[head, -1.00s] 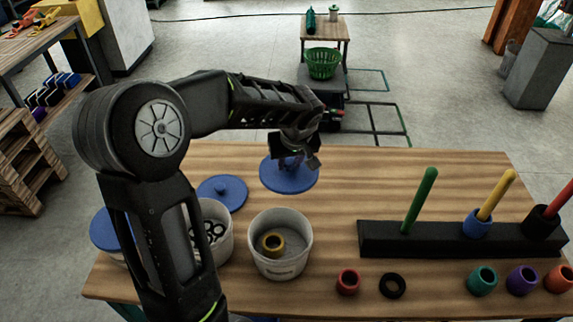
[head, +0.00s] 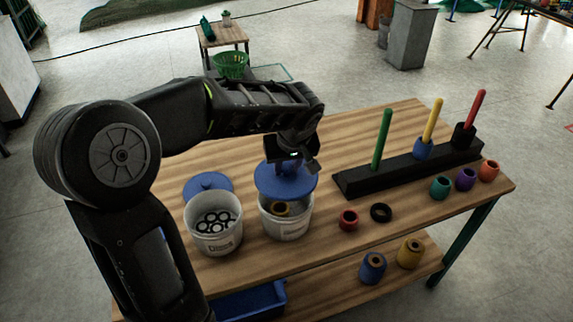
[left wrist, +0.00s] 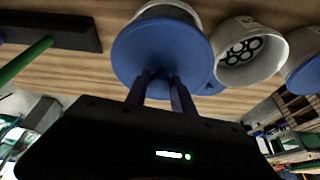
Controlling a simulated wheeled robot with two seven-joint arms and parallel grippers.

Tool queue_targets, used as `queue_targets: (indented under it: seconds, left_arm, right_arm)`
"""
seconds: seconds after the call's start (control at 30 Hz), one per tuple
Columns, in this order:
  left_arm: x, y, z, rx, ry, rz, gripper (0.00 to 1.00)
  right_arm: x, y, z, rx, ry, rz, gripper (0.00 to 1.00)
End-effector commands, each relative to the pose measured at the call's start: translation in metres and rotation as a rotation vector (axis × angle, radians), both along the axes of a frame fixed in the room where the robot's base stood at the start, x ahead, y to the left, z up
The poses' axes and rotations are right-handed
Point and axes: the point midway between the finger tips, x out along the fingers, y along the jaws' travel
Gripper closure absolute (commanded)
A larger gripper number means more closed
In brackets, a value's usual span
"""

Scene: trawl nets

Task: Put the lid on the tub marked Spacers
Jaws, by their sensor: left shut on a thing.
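My left gripper (head: 288,164) is shut on a blue lid (head: 268,180), which also shows in the left wrist view (left wrist: 150,50). The lid hangs over the back part of a white tub (head: 287,229) and looks a little above its rim. A yellow-brown ring (head: 280,208) shows inside that tub through the open front. A second white tub (head: 214,240) stands open to the left with several black rings in it. Both tubs carry small labels that I cannot read for certain. My right gripper is not in view.
Another blue lid (head: 208,184) lies behind the left tub. A black rack (head: 400,172) with green, yellow and red pegs stands to the right. A red ring (head: 348,219) and a black ring (head: 381,212) lie near the held lid's tub.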

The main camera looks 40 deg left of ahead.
Motion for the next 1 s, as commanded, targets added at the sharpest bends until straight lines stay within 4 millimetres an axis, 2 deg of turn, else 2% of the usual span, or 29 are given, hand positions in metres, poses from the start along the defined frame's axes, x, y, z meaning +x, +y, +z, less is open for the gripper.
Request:
queue_targets:
  seconds: [0.37,0.77,0.83,1.0]
  left_arm:
    - [0.0,0.0,-0.008,0.0,0.0,0.0,1.0]
    - [0.0,0.0,-0.044,-0.001,0.001,0.0,1.0]
    - [0.0,0.0,-0.053,0.0,-0.001,0.0,1.0]
    - [0.0,0.0,-0.062,0.0,-0.002,0.001,1.0]
  right_arm:
    - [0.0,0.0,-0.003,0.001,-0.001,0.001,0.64]
    - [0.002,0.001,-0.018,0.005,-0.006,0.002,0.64]
    - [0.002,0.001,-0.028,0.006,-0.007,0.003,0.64]
    - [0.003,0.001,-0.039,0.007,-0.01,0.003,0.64]
